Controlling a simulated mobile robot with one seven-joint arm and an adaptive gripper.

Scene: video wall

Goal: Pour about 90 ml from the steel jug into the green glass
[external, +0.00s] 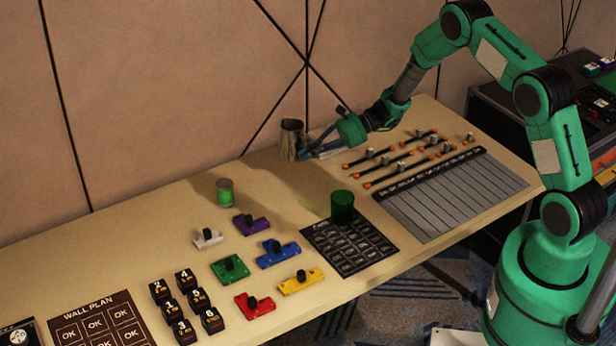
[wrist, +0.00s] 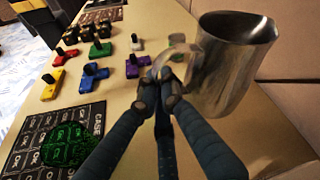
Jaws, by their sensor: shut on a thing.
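The steel jug (external: 291,138) is upright at the back of the table near the wall. In the wrist view the jug (wrist: 228,65) fills the upper right, its spout pointing right. My gripper (external: 308,151) is shut on the jug's handle; in the wrist view the gripper's fingers (wrist: 160,88) meet at the handle. I cannot tell whether the jug's base touches the table. The green glass (external: 342,206) stands on a dark printed card at the table's front. It also shows at the lower left of the wrist view (wrist: 62,148). The contents of jug and glass are hidden.
A clear tumbler with green contents (external: 225,193) stands left of the jug. Several coloured blocks with black knobs, such as the blue one (external: 278,254), and numbered black cubes (external: 186,305) lie in front. Rods with orange ends (external: 395,160) lie to the right.

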